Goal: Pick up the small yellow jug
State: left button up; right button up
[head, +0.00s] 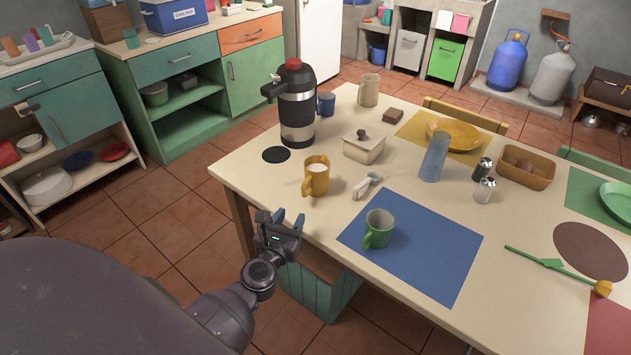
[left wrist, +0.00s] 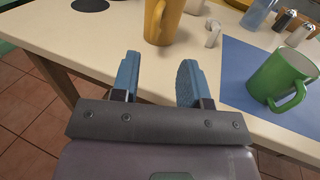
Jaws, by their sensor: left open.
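The small yellow jug (head: 316,178) stands upright on the table, with something white inside and its handle toward the front left. It also shows in the left wrist view (left wrist: 162,20), ahead of the fingers, with its top cut off. My left gripper (head: 281,218) is at the table's near edge, in front of the jug and apart from it. Its two blue fingers (left wrist: 157,80) are open with nothing between them. My right gripper is not in view.
A small white object (head: 364,187) lies right of the jug. A black and steel flask (head: 297,112) and a lidded white dish (head: 363,150) stand behind it.

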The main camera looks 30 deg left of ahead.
aim_at(302, 188)
pick_arm(q)
jog(key=x, duration=0.5)
jog(key=shift+w+a, duration=0.15)
jog(key=shift+w, duration=0.05)
jog(key=shift+a+r+p+x, duration=0.1)
jog(key=shift+r+p+x, duration=0.1)
jog(key=shift+x, duration=1.1)
jog(key=shift+a+r+p+x, duration=0.15)
jog(key=shift+p+x, duration=0.05)
jog(key=shift+x, duration=1.15)
jog(key=shift+s, duration=0.1)
grip_shut()
